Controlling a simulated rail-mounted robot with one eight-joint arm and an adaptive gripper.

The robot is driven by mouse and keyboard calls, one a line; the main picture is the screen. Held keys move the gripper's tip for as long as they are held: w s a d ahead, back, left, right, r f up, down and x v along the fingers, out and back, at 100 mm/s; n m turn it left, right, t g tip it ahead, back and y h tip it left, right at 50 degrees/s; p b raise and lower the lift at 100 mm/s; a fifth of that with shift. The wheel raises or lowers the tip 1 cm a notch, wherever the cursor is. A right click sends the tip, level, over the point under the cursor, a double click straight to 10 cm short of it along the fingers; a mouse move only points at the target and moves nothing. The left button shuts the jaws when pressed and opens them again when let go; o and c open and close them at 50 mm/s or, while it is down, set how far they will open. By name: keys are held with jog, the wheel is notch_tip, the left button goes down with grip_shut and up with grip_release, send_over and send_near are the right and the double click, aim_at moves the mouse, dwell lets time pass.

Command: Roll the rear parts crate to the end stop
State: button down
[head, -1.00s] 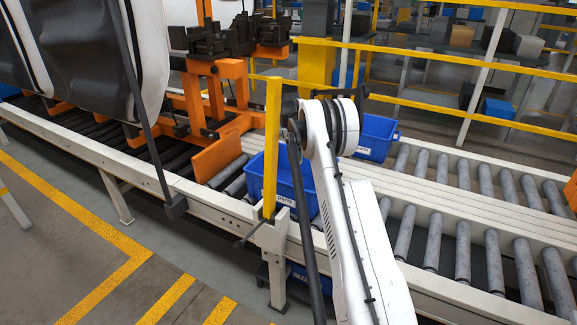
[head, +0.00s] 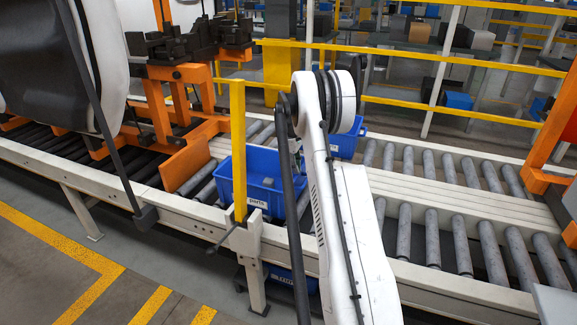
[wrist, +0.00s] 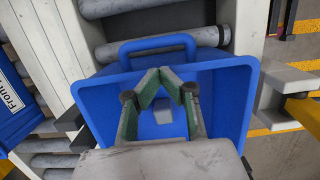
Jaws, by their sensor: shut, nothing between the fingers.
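The near blue crate (head: 283,172) stands on the near roller lane behind a yellow post; its label is partly covered, with "parts" readable. I take it for the rear parts crate. In the wrist view the same crate (wrist: 232,100) lies beneath my gripper (wrist: 171,76), whose green-grey fingers meet at the tips over its open top, holding nothing. Whether they touch the crate cannot be told. A small grey patch (wrist: 165,115) shows inside it. My gripper is mostly hidden behind my arm in the head view. No end stop can be identified.
A second blue crate (head: 343,145) stands on the far lane; its label (wrist: 10,90) begins with "Front". A yellow post (head: 239,150) rises by the near rail. An orange fixture (head: 186,160) is to the left, an orange frame (head: 560,140) to the right.

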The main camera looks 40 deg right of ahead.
jog(key=shift+w+f+b, duration=0.1)
jog(key=shift+f+b, duration=0.2)
jog(key=shift+f, duration=0.15)
jog(key=shift+w+a, duration=0.1)
